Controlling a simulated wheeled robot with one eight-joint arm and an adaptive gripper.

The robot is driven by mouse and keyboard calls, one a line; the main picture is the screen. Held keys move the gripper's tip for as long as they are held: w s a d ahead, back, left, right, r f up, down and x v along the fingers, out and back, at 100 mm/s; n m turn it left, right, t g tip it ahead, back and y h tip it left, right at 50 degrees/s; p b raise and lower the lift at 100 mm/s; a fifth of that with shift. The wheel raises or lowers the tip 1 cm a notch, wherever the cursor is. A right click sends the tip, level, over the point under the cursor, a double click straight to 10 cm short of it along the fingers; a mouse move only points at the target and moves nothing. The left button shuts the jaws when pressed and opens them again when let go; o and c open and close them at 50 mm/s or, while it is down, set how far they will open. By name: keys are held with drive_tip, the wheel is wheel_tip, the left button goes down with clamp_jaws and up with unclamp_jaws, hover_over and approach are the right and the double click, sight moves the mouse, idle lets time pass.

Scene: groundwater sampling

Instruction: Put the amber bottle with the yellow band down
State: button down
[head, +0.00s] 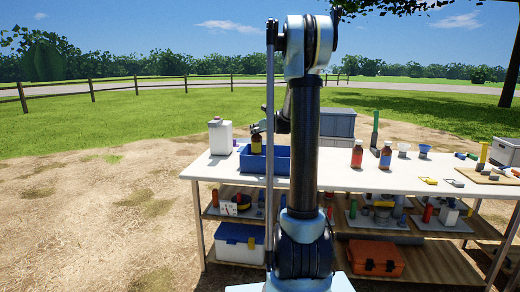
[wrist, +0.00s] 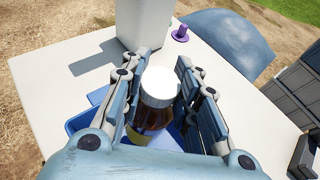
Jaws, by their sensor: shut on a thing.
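The amber bottle with the yellow band (head: 256,145) is upright at the blue bin (head: 278,166) on the left part of the table. In the wrist view the bottle's white cap and brown body (wrist: 157,92) sit between the fingers, with some yellow low on it. My gripper (head: 257,130) is shut on the bottle from both sides; it also shows in the wrist view (wrist: 162,72). The blue bin (wrist: 82,122) lies below and around the bottle in the wrist view. The bottle's base is hidden, so I cannot tell whether it touches the bin floor.
A white jug (head: 220,137) stands left of the bin, with a small purple thing (wrist: 180,34) near it. Two more amber bottles (head: 357,155) (head: 385,158) stand right of my arm. A grey box (head: 337,124) is behind. Table (head: 335,182) is clear in front of the two bottles.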

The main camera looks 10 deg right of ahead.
sight(260, 139)
drive_tip(key=shift+f, duration=2.95)
drive_tip(key=c, duration=1.2)
unclamp_jaws()
drive_tip(key=shift+s, duration=0.15)
